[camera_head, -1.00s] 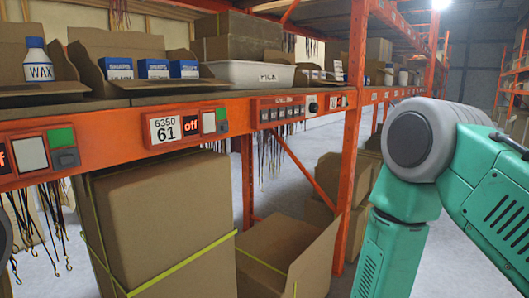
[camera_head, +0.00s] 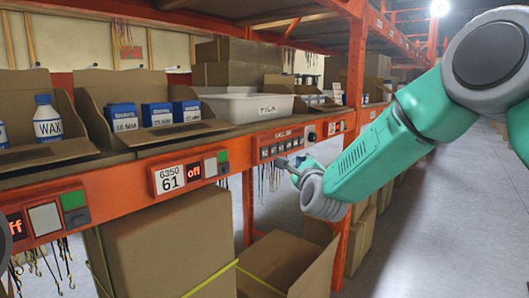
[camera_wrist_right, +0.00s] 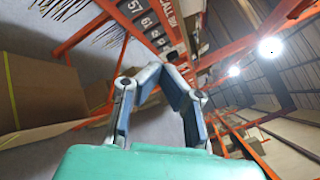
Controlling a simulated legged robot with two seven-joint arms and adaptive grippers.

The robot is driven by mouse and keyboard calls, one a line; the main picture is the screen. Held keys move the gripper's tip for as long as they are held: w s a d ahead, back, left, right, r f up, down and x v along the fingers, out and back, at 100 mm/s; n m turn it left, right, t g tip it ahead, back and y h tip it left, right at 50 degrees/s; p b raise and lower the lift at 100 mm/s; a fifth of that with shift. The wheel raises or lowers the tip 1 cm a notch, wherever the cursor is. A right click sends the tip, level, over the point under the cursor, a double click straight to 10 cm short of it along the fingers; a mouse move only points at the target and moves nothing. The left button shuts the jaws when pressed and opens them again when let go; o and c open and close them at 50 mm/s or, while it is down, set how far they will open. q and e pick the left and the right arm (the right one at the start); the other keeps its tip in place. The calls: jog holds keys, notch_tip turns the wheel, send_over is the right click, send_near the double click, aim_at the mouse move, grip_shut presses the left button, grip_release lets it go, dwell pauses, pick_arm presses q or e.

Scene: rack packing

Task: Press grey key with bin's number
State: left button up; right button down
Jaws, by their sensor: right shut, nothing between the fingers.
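The call box (camera_head: 286,135) is an orange panel on the shelf beam, with a row of numbered grey keys (camera_head: 280,149). The keys also show at the top of the right wrist view (camera_wrist_right: 154,32), where a 57 is readable and the others are blurred. The bin label (camera_head: 170,179) left of it reads 6350 and 61. My right gripper (camera_head: 287,163) is shut and empty, just in front of and below the call box's right half in the head view. Its closed fingertips (camera_wrist_right: 160,68) point towards the keys; I cannot tell whether they touch. My left gripper is out of view.
Open cartons with blue boxes (camera_head: 157,114) and a wax bottle (camera_head: 47,120), and a white tray (camera_head: 236,108), stand on the shelf above. Another panel with a red "off" display (camera_head: 194,172) is beside the label. Large cartons (camera_head: 165,240) fill the space below. The aisle floor at right is clear.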

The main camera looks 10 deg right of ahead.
aim_at(270, 150)
jog(key=shift+f, duration=0.1)
jog(key=shift+w+a+p, duration=0.2)
jog(key=shift+w+a, duration=0.7)
jog(key=shift+w, duration=0.25)
jog(key=shift+w+a+p, duration=0.15)
jog(key=shift+w+a, duration=0.8)
jog(key=shift+w, duration=0.25)
jog(key=shift+w+a+p, duration=0.2)
jog(key=shift+w+a, duration=0.7)
jog(key=shift+w, duration=0.25)
jog(key=shift+w+a+b, duration=0.2)
jog(key=shift+b, duration=0.15)
